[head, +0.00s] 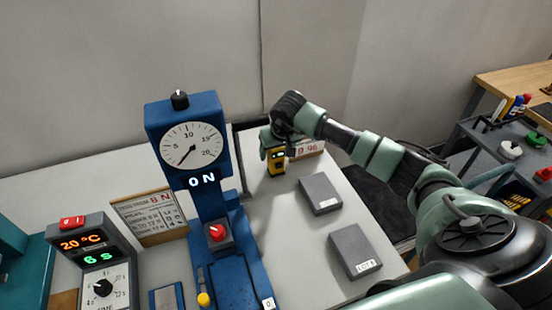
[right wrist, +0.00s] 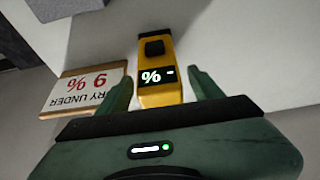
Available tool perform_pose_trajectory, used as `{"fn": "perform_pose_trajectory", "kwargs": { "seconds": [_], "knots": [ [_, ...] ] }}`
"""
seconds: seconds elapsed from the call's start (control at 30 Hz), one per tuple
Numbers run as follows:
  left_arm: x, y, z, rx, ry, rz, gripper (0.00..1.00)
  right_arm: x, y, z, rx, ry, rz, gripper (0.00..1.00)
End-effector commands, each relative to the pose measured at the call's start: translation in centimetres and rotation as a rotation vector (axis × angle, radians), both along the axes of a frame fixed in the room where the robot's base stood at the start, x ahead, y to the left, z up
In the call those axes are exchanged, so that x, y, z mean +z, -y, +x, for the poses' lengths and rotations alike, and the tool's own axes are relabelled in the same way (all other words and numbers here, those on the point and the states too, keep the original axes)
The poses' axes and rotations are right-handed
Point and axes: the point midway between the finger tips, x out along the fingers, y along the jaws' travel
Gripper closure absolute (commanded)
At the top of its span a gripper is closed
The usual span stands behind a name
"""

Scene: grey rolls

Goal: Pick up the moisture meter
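The moisture meter (head: 277,162) is a small yellow device with a dark display, at the back of the grey table. In the right wrist view the meter (right wrist: 159,95) shows a lit "% -" on its display and a black block farther along. My right gripper (head: 271,142) is over the meter from behind. In the right wrist view my right gripper (right wrist: 162,82) is open, with one green finger on each side of the meter and gaps visible between them and its sides. The meter's lower end is hidden by the gripper. My left gripper is not in view.
A "9 %" sign (right wrist: 82,90) stands beside the meter. Two grey blocks (head: 320,193) (head: 356,250) lie on the table in front. A tall blue gauge stand (head: 187,130) is to the left, with a card sign (head: 150,217) and a heater control box (head: 95,260).

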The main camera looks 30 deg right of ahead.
Motion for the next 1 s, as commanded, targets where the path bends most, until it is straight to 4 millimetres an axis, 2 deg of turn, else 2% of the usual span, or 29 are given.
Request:
{"fn": "perform_pose_trajectory", "kwargs": {
  "seconds": [0.03,0.2,0.23,0.5,0.67,0.87,1.0],
  "knots": [
    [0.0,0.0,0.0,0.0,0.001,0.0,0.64,0.0,0.0,0.0,0.0,0.0,0.0,0.5],
    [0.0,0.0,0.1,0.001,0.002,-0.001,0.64,0.0,0.0,0.0,0.0,0.0,0.0,0.98],
    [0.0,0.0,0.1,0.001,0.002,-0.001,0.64,0.0,0.0,0.0,0.0,0.0,0.0,1.0],
    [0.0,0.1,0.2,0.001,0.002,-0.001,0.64,0.2,0.0,0.0,0.0,0.002,0.0,1.0],
    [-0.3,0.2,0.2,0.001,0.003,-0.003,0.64,1.2,0.0,0.1,0.0,0.004,0.0,1.0],
    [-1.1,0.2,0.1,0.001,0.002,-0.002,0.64,4.6,0.1,0.2,0.0,0.009,-0.002,1.0],
    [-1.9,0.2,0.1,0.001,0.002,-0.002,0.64,8.6,0.1,0.2,-0.001,0.011,-0.002,1.0]
  ]
}}
